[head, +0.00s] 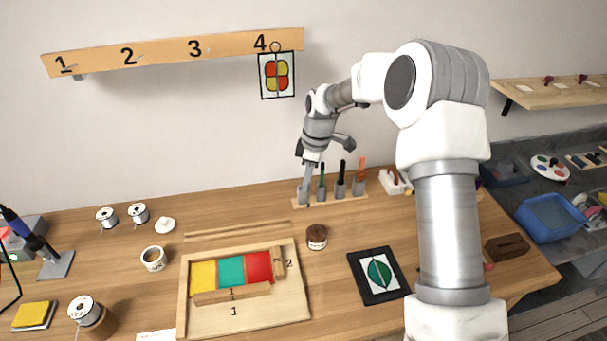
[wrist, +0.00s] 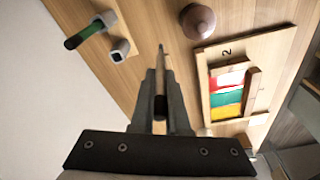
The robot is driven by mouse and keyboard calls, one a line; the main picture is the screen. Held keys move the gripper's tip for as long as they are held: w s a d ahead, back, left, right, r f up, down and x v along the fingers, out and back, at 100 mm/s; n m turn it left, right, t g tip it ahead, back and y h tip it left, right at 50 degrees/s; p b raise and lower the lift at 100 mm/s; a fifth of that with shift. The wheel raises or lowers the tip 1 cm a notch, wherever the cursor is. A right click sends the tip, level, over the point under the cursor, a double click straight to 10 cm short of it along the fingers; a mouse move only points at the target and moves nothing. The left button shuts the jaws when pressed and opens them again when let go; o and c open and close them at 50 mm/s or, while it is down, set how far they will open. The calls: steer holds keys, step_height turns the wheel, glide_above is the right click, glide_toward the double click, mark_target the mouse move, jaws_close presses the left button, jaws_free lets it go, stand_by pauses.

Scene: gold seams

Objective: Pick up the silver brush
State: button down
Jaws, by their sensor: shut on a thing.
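My gripper (head: 309,172) is above the left end of the brush rack (head: 329,200) in the head view, pointing down. In the wrist view my gripper (wrist: 160,100) is shut on a slim brush, the silver brush (wrist: 161,58). Its narrow end sticks out past the fingertips; the part between the fingers looks dark. In the wrist view an empty grey holder (wrist: 120,49) stands to the left of the brush, apart from its tip. The brush's silver colour is hard to make out, and most of it is hidden by the fingers.
A green-handled brush (head: 322,173), a black-handled brush (head: 342,166) and an orange-handled brush (head: 361,165) stand in the rack's other holders. A brown round jar (head: 317,237) and a wooden tray (head: 298,307) with coloured panes lie in front. A dark framed panel (head: 364,261) lies to the right.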

steer(key=s+d, duration=0.2)
steer(key=s, duration=0.9)
steer(key=s+d, duration=0.2)
steer(key=s, duration=0.9)
steer(key=shift+s+d+r, duration=0.25)
steer(key=shift+s+d, duration=0.05)
steer(key=shift+s, duration=0.1)
